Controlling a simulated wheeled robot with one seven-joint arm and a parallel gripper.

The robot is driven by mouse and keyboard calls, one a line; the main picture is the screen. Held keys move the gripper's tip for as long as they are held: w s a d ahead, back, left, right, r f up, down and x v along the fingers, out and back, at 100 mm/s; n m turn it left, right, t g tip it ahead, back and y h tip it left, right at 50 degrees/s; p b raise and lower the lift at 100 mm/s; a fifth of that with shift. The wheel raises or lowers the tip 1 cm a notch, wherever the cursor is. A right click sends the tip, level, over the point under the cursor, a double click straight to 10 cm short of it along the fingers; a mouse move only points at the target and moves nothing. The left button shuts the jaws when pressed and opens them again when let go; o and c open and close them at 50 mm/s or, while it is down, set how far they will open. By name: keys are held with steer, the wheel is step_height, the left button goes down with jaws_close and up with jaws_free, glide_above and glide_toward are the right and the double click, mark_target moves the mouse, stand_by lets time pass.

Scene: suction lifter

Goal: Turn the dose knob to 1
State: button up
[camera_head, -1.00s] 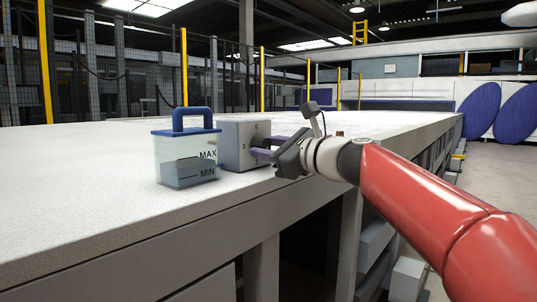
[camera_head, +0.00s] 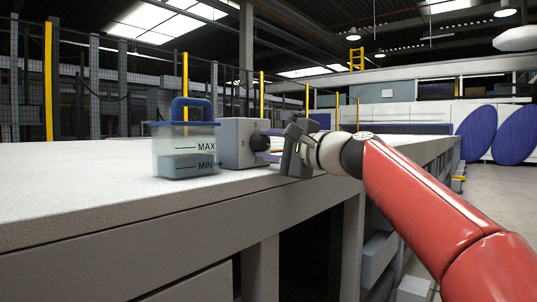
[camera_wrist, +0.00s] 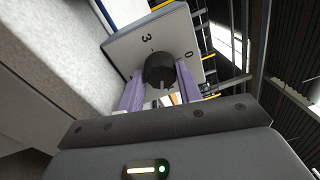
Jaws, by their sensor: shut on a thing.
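A grey box (camera_head: 236,143) on the worktop carries a round dark dose knob (camera_head: 259,143) on its right-facing side. In the wrist view the knob (camera_wrist: 160,68) sits between the two purple fingers of my gripper (camera_wrist: 159,76), one on each side. My gripper (camera_head: 268,150) is shut on the knob. A pale line shows on the knob's lower part in the wrist view. The printed numbers 3 and 0 show on the box face (camera_wrist: 172,36); the other numbers are hidden or unreadable.
A clear container with a blue handle (camera_head: 186,136), marked MAX and MIN, stands left of the box, close to it. The worktop (camera_head: 70,190) is bare at the left. Its front edge runs below the box.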

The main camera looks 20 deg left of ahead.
steer(key=shift+d+r+n+b, duration=0.1)
steer(key=shift+n+b, duration=0.3)
steer(key=shift+n, duration=0.75)
steer(key=shift+d+r+n+b, duration=0.1)
steer(key=shift+n+b, duration=0.25)
steer(key=shift+n, duration=0.8)
steer(key=shift+a, duration=0.1)
steer(key=o, duration=0.9)
steer(key=shift+f, duration=0.1)
steer(key=b+v, duration=0.2)
steer(key=v, duration=0.5)
steer(key=shift+d, duration=0.4)
